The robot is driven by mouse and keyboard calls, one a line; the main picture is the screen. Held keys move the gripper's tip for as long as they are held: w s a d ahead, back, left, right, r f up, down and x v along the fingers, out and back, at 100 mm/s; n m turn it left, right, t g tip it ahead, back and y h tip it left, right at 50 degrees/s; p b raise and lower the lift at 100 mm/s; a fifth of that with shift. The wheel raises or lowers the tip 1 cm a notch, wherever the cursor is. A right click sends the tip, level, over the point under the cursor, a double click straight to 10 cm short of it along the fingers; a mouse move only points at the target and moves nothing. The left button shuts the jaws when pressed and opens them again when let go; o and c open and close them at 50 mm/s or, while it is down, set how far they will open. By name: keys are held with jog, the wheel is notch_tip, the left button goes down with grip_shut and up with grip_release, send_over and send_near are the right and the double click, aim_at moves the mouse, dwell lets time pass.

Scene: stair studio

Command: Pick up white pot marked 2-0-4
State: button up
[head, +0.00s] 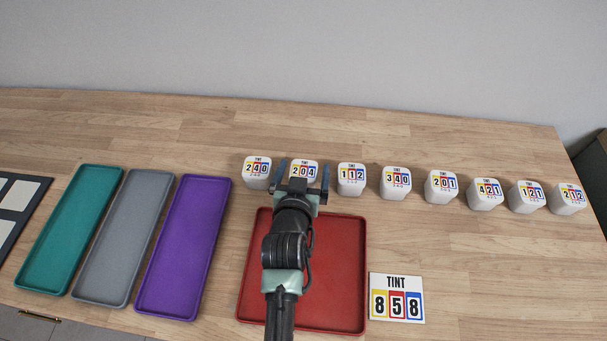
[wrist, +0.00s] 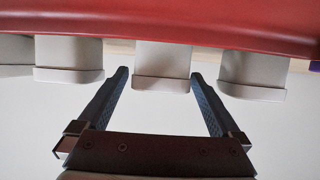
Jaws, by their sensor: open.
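The white pot marked 2-0-4 (head: 304,168) stands upright in the row of pots on the wooden table, second from the left. My gripper (head: 304,174) is open at this pot, with one finger to each side of it; the gripper body covers the pot's lower part in the head view. In the wrist view, which is upside down, the pot (wrist: 162,62) shows centred between the tips of my open gripper (wrist: 160,75). A narrow gap shows on each side. I cannot tell how far the fingers reach along the pot.
Pot 2-4-0 (head: 257,173) stands close on the left and pot 1-1-2 (head: 351,180) close on the right. More pots continue rightward. The red tray (head: 340,290) lies under my arm, by a TINT 8-5-8 card (head: 397,298). Purple (head: 185,250), grey and teal trays lie left.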

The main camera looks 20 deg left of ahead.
jog(key=shift+c, duration=0.2)
jog(key=c, duration=1.4)
